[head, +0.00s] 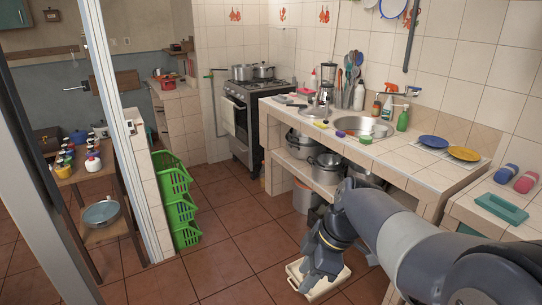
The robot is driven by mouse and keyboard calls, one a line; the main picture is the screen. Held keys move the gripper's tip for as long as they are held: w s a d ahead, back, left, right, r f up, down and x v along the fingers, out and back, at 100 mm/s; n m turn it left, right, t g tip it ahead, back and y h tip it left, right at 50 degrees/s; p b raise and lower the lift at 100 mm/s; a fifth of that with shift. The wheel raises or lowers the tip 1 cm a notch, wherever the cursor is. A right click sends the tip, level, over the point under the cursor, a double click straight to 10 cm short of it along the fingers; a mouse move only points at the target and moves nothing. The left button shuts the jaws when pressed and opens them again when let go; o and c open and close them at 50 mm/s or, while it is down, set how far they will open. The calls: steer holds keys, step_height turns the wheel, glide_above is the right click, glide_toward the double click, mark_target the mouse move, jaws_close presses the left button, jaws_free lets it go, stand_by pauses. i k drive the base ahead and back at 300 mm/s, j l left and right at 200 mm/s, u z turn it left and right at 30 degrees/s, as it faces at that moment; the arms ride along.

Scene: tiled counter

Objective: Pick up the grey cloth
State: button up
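I cannot make out for sure which thing is the grey cloth. A pale cloth (228,115) hangs on the front of the oven at the back. A flat whitish piece (438,148) lies under the plates on the counter; I cannot tell whether it is cloth. My arm reaches in from the lower right, and my gripper (324,262) points down in front of the counter, far from the oven. Its fingers are too dark and hidden to show whether they are open or shut. No cloth shows at it.
A beige container (318,280) stands on the floor just below my gripper. The tiled counter (408,174) holds a sink (362,127), bottles and plates. Green stacked baskets (176,198) and a wooden table stand at left. The middle floor (235,240) is clear.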

mark_target(282, 99)
steer(key=i+j+u, duration=0.25)
steer(key=i, duration=0.6)
steer(key=i+u, duration=0.3)
steer(key=i, duration=0.55)
steer(key=i+l+u, duration=0.25)
steer(key=i, duration=0.6)
steer(key=i+z, duration=0.3)
steer(key=i, duration=0.35)
steer(key=i+j+z, duration=0.25)
steer(key=i, duration=0.4)
steer(key=i+z, duration=0.8)
steer(key=i+j+z, duration=0.15)
steer(key=i+z, duration=0.15)
steer(key=z, duration=0.15)
steer(key=i+j+z, duration=0.95)
steer(key=j, duration=0.2)
